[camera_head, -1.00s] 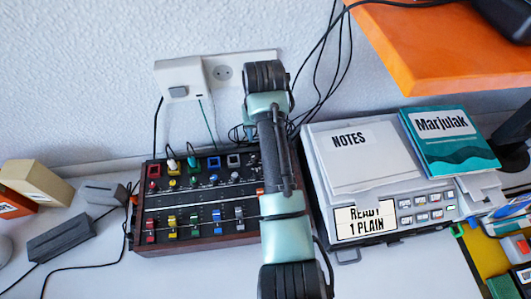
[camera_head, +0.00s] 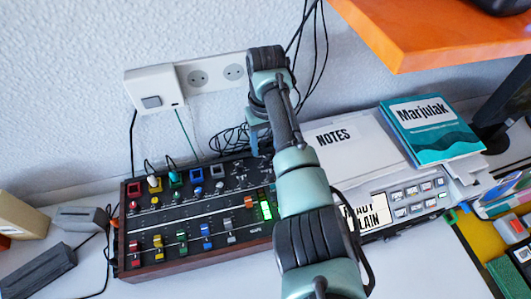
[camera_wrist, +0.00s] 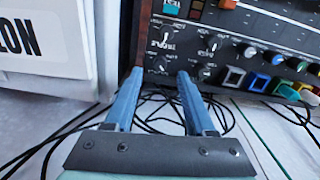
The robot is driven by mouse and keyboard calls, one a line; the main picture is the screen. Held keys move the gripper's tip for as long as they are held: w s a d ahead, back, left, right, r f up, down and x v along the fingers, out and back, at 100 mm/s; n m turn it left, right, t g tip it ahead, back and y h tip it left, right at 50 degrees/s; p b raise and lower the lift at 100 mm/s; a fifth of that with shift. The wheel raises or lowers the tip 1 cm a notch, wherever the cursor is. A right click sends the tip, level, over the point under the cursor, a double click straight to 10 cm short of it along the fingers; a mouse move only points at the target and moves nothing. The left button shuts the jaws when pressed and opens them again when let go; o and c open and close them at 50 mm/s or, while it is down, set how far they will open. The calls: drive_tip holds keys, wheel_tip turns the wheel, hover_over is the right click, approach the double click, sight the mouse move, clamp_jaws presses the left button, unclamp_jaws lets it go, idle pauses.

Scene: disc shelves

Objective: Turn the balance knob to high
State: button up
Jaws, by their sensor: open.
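The mixer (camera_head: 195,258) is a dark panel in a brown wooden case, with coloured sliders and small knobs. It also shows upside down in the wrist view (camera_wrist: 143,45). Several small knobs (camera_wrist: 162,66) sit at its edge there, with white markings too small to read, so I cannot tell which is the balance knob. My gripper (camera_wrist: 160,80) is open, its two blue fingers pointing at this knob group with nothing between the tips. In the head view my gripper (camera_head: 258,140) is above the mixer's back right corner, partly hidden by my arm. I cannot tell whether it touches the panel.
Loose black cables (camera_wrist: 155,100) lie behind the mixer, below my fingers. A grey machine with NOTES paper (camera_head: 355,145) and a teal book (camera_head: 430,125) stands close on the right. A wall socket (camera_head: 205,78) is behind. An orange shelf (camera_head: 430,35) overhangs the upper right.

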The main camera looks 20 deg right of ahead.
sight(266, 157)
drive_tip(key=shift+f, duration=2.15)
drive_tip(key=shift+c, duration=0.3)
clamp_jaws()
